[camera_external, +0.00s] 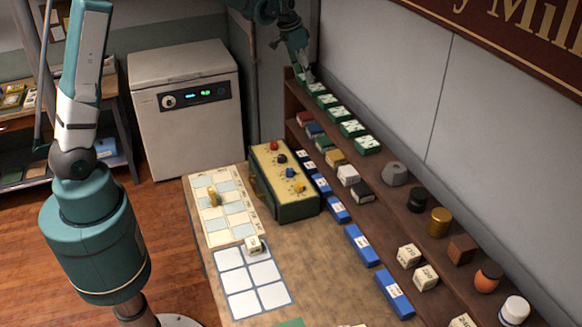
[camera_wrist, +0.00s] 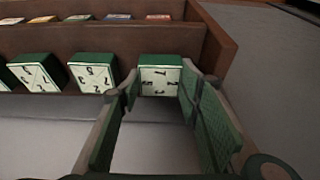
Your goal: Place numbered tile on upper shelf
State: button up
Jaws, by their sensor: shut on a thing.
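My gripper (camera_wrist: 157,92) is shut on a green numbered tile (camera_wrist: 160,80) with a white face bearing dark digits. The tile is between the two fingers, at the end of the row on the upper shelf in the wrist view. I cannot tell whether it rests on the shelf or hangs just above it. Beside it stand similar green tiles (camera_wrist: 92,77) in a line. In the external view my gripper (camera_external: 309,77) is at the far end of the upper shelf (camera_external: 408,198), by the row of green tiles (camera_external: 352,128); the held tile is mostly hidden there.
The shelf's wooden end wall (camera_wrist: 218,42) is close to the right finger. Below the green row are small coloured boxes (camera_external: 335,158) and blue boxes (camera_external: 362,244). A table holds a control box (camera_external: 284,208), a white grid (camera_external: 252,280) and a cream cube (camera_external: 253,244).

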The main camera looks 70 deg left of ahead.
jog(key=shift+f, duration=0.2)
jog(key=o, duration=0.7)
jog(key=shift+r, duration=0.1)
jog(key=shift+r, duration=0.2)
jog(key=shift+b+v, duration=0.8)
jog(key=shift+v, duration=5.15)
